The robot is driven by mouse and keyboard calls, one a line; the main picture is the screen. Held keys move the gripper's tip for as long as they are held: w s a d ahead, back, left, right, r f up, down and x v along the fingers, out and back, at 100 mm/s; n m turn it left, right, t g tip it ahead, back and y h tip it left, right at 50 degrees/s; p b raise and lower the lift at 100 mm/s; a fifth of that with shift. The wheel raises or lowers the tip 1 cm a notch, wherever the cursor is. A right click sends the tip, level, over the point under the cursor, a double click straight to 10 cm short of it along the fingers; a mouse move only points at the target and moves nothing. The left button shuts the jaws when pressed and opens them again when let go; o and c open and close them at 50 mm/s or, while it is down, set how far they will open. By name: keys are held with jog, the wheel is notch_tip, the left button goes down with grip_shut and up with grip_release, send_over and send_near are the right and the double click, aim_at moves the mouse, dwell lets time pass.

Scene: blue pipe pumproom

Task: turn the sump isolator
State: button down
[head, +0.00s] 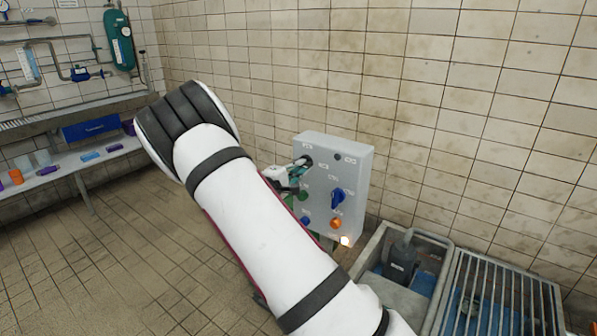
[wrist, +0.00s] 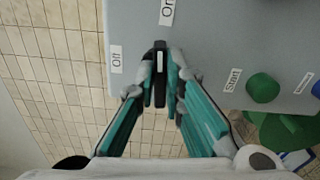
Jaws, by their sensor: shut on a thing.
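A grey control panel (head: 322,210) stands by the tiled wall. A black rotary handle with a white stripe (wrist: 159,62) is on its face; its name cannot be read here. The stripe runs upright in the wrist view, toward the On label (wrist: 167,12). The Off label (wrist: 117,59) is to its left. My gripper (wrist: 161,88) is shut on the handle, with a teal finger on each side. In the head view my gripper (head: 299,172) is at the panel's upper left, partly hidden by my arm.
The panel also carries a blue rotary switch (head: 338,198), an orange button (head: 336,223), a lit lamp (head: 345,240) and a green Start button (wrist: 263,88). A sump pit with a pump (head: 401,262) and a grating (head: 505,290) lie at right. A bench (head: 70,165) stands at left.

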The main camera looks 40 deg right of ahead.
jog(key=shift+f+m+b, duration=0.2)
jog(key=shift+m+b, duration=0.15)
jog(key=shift+m, duration=0.25)
jog(key=c, duration=1.7)
grip_release()
jog(key=shift+r, duration=0.1)
jog(key=shift+a, duration=0.1)
jog(key=v, duration=1.2)
